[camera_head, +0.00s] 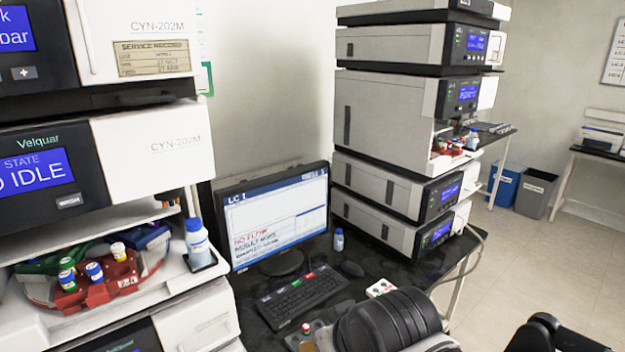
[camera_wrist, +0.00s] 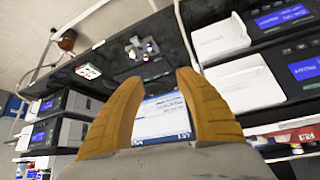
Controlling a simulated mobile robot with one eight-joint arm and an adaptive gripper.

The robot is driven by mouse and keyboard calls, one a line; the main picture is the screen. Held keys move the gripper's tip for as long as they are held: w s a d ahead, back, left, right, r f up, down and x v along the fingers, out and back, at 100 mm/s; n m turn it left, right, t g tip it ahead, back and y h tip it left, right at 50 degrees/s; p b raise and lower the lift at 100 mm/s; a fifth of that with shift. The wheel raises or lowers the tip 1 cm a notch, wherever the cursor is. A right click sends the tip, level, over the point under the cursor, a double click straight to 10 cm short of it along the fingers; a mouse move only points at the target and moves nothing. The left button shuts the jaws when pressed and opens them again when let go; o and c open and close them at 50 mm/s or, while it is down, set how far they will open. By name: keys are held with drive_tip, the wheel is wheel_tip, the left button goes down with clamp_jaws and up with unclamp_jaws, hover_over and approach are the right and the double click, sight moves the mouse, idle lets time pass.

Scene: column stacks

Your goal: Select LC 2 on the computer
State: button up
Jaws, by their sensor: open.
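The computer monitor (camera_head: 275,213) stands on the black table in the head view. Its screen reads LC 1 at the top left, with red and dark lines of text below. The fingers are not visible in the head view.
One instrument stack (camera_head: 155,150) with a vial carousel (camera_head: 97,277) fills the left; another (camera_head: 385,115) stands right of the monitor. Small bottles (camera_head: 338,239) stand near both. My dark arm covers part of the front edge.

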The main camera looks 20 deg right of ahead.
drive_tip(key=shift+c, duration=0.6)
clamp_jaws()
idle(0.9)
